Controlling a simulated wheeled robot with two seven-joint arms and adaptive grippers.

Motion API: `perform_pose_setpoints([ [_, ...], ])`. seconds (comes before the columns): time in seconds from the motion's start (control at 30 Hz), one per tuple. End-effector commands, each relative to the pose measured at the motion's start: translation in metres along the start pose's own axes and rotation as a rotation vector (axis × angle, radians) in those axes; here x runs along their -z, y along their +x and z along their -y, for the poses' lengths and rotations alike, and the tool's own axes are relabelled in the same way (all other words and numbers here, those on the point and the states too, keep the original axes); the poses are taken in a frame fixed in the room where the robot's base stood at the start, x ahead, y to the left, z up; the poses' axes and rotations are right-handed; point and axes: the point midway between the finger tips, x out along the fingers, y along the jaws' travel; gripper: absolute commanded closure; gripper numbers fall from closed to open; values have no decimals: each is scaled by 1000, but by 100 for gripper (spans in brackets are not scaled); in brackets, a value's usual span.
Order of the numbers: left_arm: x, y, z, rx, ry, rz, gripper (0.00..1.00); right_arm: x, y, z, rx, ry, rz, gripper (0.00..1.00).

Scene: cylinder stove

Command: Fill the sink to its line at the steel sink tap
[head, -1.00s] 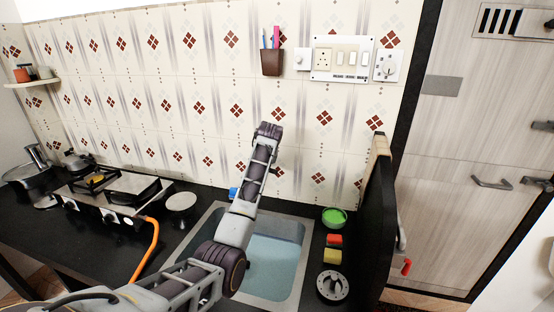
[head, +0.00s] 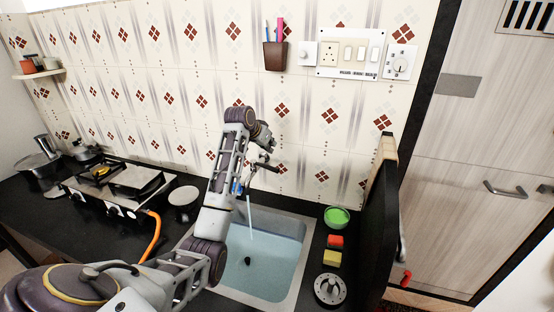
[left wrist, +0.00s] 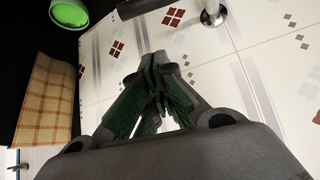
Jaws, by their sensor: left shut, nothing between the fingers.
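The steel sink (head: 307,236) is set in the dark counter and holds clear bluish water (head: 275,262). A thin water stream (head: 250,218) falls into it from the tap area, so water is running. The tap is mostly hidden behind my left arm and gripper in the head view. My left gripper (head: 266,167) is beside the tap area, above the sink's back edge. In the left wrist view its fingers (left wrist: 160,90) are shut and empty, with a chrome fitting (left wrist: 213,15) on the tiled wall beyond them. I cannot make out the fill line. My right gripper is out of view.
A stove (head: 120,185) is at left.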

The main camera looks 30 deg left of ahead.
Motion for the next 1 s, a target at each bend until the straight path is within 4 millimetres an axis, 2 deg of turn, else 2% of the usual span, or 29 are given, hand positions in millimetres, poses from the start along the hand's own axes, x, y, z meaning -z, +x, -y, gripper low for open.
perform_pose_setpoints([
  [0.47,0,6,0,2,-2,1,100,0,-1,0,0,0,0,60],
  [1.0,0,56,0,2,-3,3,100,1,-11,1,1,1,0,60],
])
